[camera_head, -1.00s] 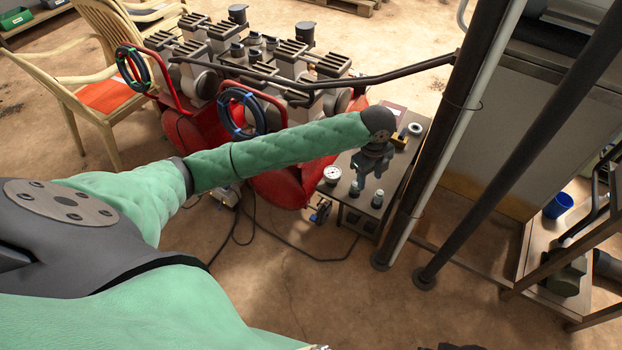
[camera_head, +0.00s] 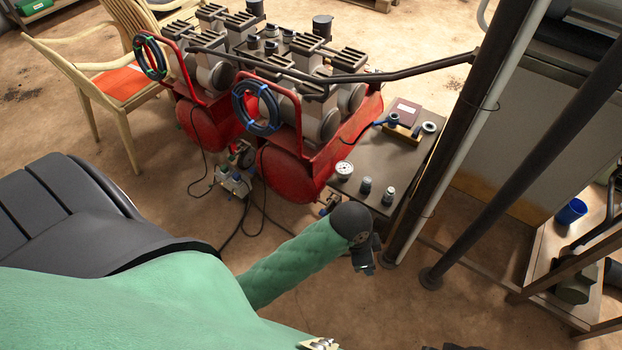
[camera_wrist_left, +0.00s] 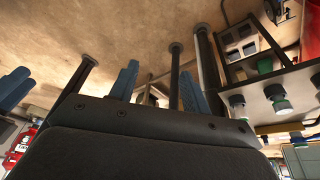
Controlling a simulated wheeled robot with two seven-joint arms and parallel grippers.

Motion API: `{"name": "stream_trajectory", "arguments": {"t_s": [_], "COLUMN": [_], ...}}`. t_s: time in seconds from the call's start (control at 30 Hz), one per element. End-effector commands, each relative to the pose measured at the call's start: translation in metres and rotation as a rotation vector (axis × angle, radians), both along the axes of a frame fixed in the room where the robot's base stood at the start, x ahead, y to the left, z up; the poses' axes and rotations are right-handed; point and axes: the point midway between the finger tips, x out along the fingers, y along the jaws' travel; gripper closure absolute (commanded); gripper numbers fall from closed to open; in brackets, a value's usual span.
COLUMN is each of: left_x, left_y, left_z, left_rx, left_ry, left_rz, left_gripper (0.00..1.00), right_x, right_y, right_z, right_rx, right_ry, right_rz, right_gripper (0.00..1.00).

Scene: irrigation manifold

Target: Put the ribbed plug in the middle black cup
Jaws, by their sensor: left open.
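My left gripper (camera_head: 364,262) hangs beyond the front edge of the small dark table (camera_head: 350,205), low and apart from it. In the left wrist view its two blue fingers (camera_wrist_left: 157,86) stand apart with nothing between them. On the table stand two small fittings with dark lower parts, a left one (camera_head: 366,185) and a right one (camera_head: 388,195). In the left wrist view, pale and green-banded fittings (camera_wrist_left: 277,97) show at the right. I cannot tell which piece is the ribbed plug or which is the middle black cup. My right gripper is not in view.
A round gauge (camera_head: 344,170) sits left of the fittings. A wooden block (camera_head: 403,132) with blue and grey pieces lies at the table's back. Red compressors (camera_head: 300,165) stand left. A dark post (camera_head: 432,180) rises close on the right. Bare floor is in front.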

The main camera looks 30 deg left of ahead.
Motion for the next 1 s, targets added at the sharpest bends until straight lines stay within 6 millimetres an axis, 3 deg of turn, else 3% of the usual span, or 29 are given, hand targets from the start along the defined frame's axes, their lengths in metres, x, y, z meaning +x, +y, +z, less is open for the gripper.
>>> {"name": "stream_trajectory", "arguments": {"t_s": [0.3, 0.5, 0.7, 1.0], "left_x": [-0.077, -0.119, -0.137, -0.137], "left_y": [0.037, 0.065, 0.077, 0.078], "left_z": [-0.012, -0.016, -0.017, -0.017], "left_rx": [-0.006, 0.024, 0.043, 0.045], "left_ry": [0.100, 0.148, 0.166, 0.166], "left_rz": [0.434, 0.657, 0.751, 0.756], "left_gripper": [0.53, 0.53, 0.53, 0.53], "right_x": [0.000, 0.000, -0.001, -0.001], "right_y": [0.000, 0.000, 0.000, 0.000], "right_z": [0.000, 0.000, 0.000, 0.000], "right_rx": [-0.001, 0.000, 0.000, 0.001], "right_ry": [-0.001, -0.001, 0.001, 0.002], "right_rz": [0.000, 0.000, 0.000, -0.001], "right_gripper": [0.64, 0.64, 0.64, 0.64]}}
